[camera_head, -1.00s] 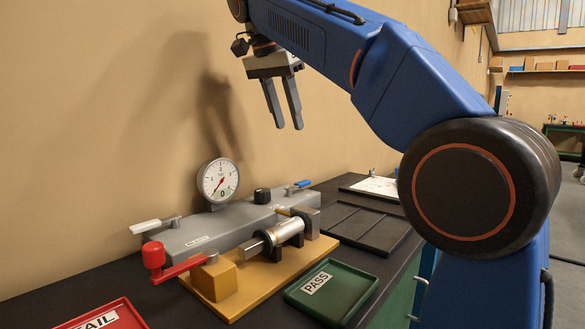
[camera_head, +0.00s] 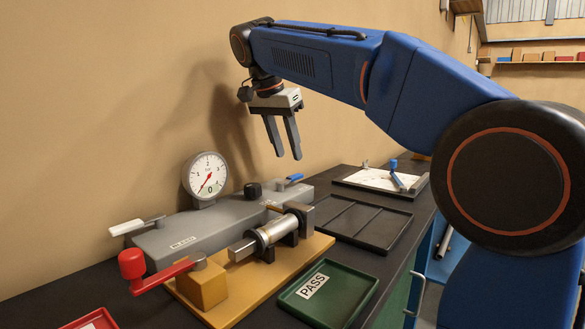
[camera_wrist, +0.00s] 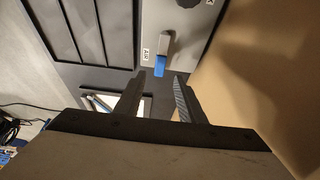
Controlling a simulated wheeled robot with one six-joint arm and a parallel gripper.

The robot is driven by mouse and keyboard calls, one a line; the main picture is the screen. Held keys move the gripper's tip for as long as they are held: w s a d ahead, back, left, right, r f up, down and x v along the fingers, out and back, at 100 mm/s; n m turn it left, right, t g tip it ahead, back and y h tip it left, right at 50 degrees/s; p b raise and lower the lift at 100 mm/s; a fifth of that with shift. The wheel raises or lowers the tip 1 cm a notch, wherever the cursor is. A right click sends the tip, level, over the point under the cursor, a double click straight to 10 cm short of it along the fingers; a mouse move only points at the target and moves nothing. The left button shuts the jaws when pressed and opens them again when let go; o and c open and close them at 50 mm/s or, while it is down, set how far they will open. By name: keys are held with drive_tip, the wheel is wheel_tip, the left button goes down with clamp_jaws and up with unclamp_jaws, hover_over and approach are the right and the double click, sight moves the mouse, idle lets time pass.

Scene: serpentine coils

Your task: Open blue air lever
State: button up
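The blue air lever (camera_head: 294,178) sits at the right end of the grey test box (camera_head: 190,234) in the head view. In the wrist view, the lever's blue tip (camera_wrist: 159,70) and grey arm lie beside an AIR label (camera_wrist: 147,55). My gripper (camera_head: 288,157) is open and empty, pointing down, and appears above the lever in the head view. No contact with the lever is visible.
A dial gauge (camera_head: 205,177), black knob (camera_head: 253,190) and white lever (camera_head: 136,226) are on the box. In front are a red-handled clamp (camera_head: 133,265) and a metal cylinder (camera_head: 270,234). A green PASS tray (camera_head: 347,298) and black divided tray (camera_head: 393,238) lie to the right.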

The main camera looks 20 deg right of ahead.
sight(295, 175)
drive_tip(key=shift+x, duration=3.1)
clamp_jaws()
